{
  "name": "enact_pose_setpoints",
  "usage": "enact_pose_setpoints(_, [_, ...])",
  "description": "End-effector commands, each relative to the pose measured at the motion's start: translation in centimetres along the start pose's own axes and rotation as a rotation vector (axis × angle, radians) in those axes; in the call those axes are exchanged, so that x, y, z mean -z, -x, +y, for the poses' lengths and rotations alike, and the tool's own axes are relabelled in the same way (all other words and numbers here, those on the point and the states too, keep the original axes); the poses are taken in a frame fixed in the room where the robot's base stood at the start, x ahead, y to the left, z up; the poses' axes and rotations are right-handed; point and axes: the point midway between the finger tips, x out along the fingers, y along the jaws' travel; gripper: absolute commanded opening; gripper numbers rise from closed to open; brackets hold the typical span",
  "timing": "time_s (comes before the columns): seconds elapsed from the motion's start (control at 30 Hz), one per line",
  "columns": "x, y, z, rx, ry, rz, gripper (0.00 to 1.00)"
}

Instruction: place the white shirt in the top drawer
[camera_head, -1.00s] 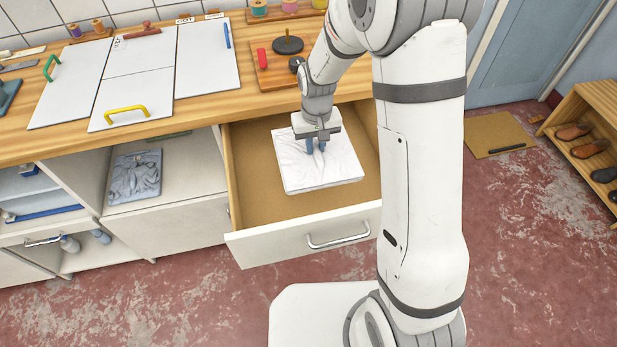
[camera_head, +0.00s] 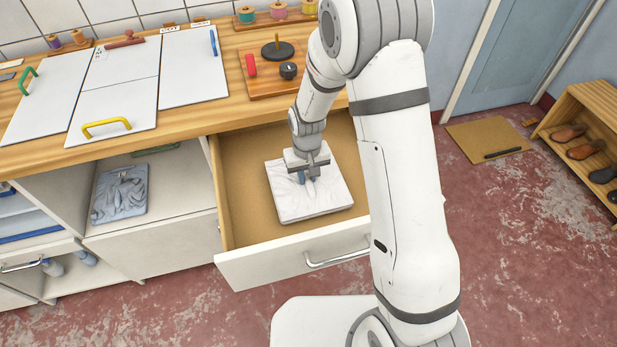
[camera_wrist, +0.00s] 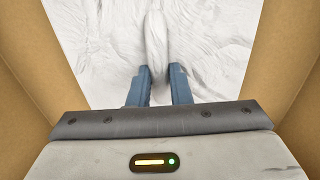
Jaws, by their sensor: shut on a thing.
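The white shirt (camera_head: 318,196) is a flat folded square inside the open top drawer (camera_head: 240,232). It also shows in the wrist view (camera_wrist: 105,40), with a raised fold between my fingers. My gripper (camera_head: 309,178) points down into the drawer and is shut on this fold near the shirt's middle. In the wrist view its two blue fingertips (camera_wrist: 158,72) press the fold from both sides. The drawer's bare floor and walls show around the shirt. I cannot tell whether the shirt's underside touches the drawer floor.
The drawer front with its metal handle (camera_head: 338,258) stands out over the red floor. A blue-grey folded garment (camera_head: 120,192) lies in the open compartment to the left. The wooden worktop (camera_head: 200,118) above carries white panels, spools and a board with a black disc (camera_head: 278,50).

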Motion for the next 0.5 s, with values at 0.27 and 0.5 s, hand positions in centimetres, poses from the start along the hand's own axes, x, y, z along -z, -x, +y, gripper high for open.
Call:
enact_pose_setpoints(0.27, [0.03,-0.90,-0.04,0.000,0.001,0.001,0.00])
enact_pose_setpoints(0.5, [0.01,-1.20,-0.05,0.000,0.001,0.000,0.24])
